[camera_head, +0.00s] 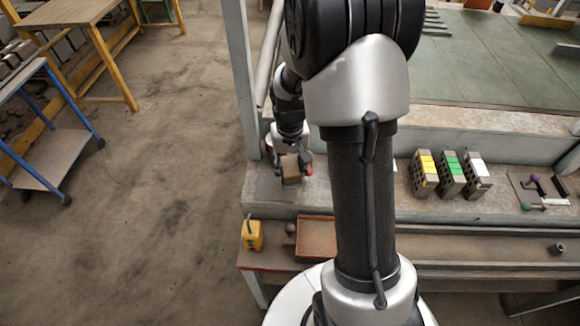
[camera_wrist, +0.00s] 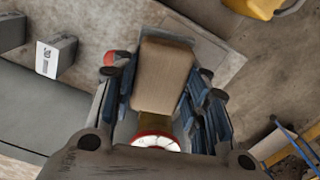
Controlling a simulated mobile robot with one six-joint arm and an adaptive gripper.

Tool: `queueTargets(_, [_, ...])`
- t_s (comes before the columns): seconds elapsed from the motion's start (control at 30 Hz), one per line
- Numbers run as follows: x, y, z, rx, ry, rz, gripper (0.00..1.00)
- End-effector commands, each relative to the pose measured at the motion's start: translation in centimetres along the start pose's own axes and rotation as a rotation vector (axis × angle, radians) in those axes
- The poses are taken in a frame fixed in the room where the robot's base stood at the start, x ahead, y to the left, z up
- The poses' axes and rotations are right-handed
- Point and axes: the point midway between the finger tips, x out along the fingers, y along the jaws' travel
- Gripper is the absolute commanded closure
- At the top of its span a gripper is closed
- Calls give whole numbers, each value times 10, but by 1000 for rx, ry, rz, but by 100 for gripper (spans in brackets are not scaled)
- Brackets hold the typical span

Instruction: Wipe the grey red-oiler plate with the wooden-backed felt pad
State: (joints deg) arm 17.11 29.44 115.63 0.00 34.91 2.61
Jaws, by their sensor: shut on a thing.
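The wooden-backed felt pad (camera_head: 291,169) is a brown block held between the fingers of my gripper (camera_head: 293,172). A grey plate (camera_head: 262,186) lies on the ledge under and beside the pad. Its edge (camera_wrist: 212,42) shows past the pad in the wrist view. A red part, seemingly the oiler (camera_wrist: 115,57), shows beside the left finger. I cannot tell whether the pad touches the plate.
A yellow can (camera_head: 252,235) and a reddish tray (camera_head: 316,236) stand on the lower shelf in front. A blue trolley (camera_head: 45,150) is on the floor at left.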

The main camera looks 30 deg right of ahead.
Motion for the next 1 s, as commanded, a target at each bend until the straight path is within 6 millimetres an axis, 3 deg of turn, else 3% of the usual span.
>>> queueTargets(0.33, [-3,0,0,0,0,0,89])
queueTargets(0.67, [-30,0,0,0,1,0,89])
queueTargets(1.0, [-29,0,0,0,0,0,89])
